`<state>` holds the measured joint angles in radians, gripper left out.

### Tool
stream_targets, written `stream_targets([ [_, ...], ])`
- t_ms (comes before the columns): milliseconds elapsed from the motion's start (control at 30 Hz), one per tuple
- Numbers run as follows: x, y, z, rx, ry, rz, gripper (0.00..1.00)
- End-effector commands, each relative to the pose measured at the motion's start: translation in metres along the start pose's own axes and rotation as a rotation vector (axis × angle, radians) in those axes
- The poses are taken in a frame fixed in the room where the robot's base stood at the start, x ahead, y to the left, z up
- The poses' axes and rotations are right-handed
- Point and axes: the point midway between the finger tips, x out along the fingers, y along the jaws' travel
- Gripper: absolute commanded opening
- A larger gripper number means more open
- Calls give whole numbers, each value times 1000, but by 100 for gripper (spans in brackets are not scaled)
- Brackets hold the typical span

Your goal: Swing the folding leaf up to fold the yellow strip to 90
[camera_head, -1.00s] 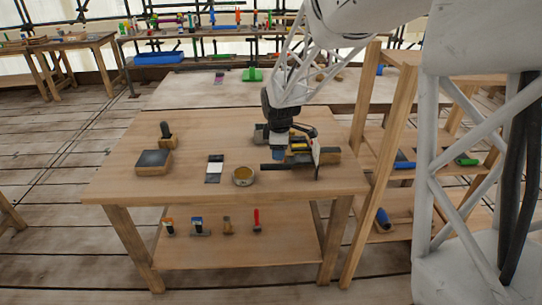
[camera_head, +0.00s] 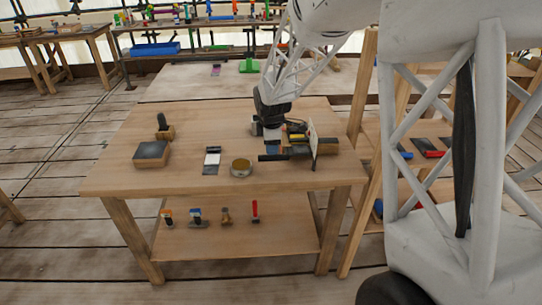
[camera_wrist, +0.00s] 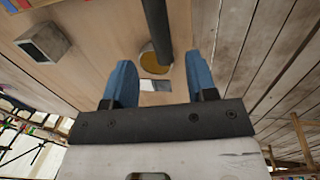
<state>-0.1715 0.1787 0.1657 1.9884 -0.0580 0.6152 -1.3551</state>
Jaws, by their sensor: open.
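The bending device (camera_head: 325,147) sits at the right of the near table, with dark bars and a wooden part. The yellow strip (camera_head: 297,137) shows as a small patch on it, partly hidden by my arm. A thin pale plate (camera_head: 312,143) stands upright at its right; I cannot tell whether it is the leaf. My gripper (camera_head: 271,150) points down at the device's left side. In the wrist view its blue fingers (camera_wrist: 160,85) are spread apart with nothing clasped. A dark bar (camera_wrist: 157,28) extends from the top edge towards the gap; contact with the fingers is not visible.
A round tin (camera_head: 241,167) and a black-and-white card (camera_head: 211,160) lie left of the device. A dark-topped block (camera_head: 151,153) and a brush (camera_head: 164,127) stand further left. A wooden shelf (camera_head: 362,150) stands close at right.

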Motion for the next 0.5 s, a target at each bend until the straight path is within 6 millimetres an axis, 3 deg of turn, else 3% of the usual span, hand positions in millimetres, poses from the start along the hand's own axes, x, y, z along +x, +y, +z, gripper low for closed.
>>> stream_targets([
  [500, 55, -1, 0, 0, -1, -2, 52],
])
